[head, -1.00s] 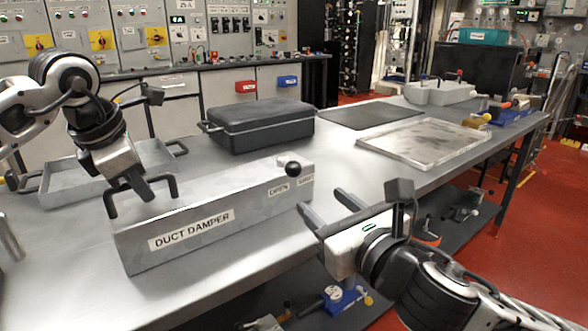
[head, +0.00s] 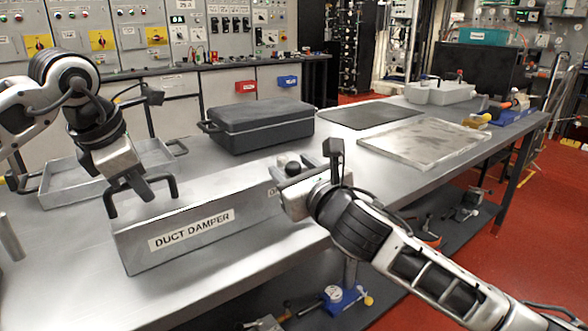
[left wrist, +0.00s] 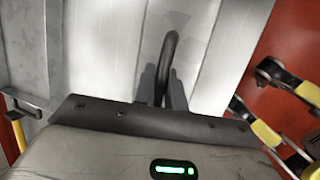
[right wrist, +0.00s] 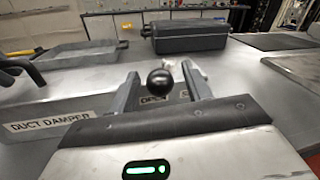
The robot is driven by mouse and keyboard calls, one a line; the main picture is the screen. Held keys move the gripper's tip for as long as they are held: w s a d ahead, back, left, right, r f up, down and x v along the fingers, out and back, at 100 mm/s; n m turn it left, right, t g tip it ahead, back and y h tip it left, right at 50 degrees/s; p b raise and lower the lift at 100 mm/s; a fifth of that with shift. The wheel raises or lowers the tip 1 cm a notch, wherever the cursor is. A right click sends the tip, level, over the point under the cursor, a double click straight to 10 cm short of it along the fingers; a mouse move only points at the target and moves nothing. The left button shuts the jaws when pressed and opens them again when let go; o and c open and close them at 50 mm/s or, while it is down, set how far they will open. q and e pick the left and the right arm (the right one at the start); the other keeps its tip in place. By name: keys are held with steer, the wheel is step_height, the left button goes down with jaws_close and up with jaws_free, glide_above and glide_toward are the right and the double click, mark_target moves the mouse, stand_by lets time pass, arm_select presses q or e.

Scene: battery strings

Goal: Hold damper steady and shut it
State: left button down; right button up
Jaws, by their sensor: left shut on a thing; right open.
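The duct damper (head: 150,248) is a long grey metal box labelled "DUCT DAMPER" on the front of the table. My left gripper (head: 140,192) is shut on the black handle (head: 172,181) on its top left; the left wrist view shows the handle (left wrist: 170,45) between the fingers. The damper's black ball knob (head: 292,168) is at its right end; in the right wrist view the knob (right wrist: 160,82) sits between my open right fingers (right wrist: 163,85). I cannot tell if they touch it. The OPEN and second label are partly hidden by my right gripper.
A grey tray (head: 62,193) lies behind the damper at left, and a dark closed case (head: 262,128) stands behind its right part. A dark mat (head: 370,116) and a metal plate tray (head: 465,152) lie further right. The table's front edge runs below my right arm.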

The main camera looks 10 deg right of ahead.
jaws_close()
steer(key=shift+d, duration=0.1)
steer(key=w+d+n+g+y, duration=0.4)
steer(key=d+n+g+y, duration=0.3)
steer(key=n+g+y, duration=0.5)
steer(key=shift+w+r+y, duration=0.2)
steer(key=shift+w+y, duration=0.15)
steer(key=shift+y, duration=0.25)
steer(key=shift+d, duration=0.1)
stand_by(0.4)
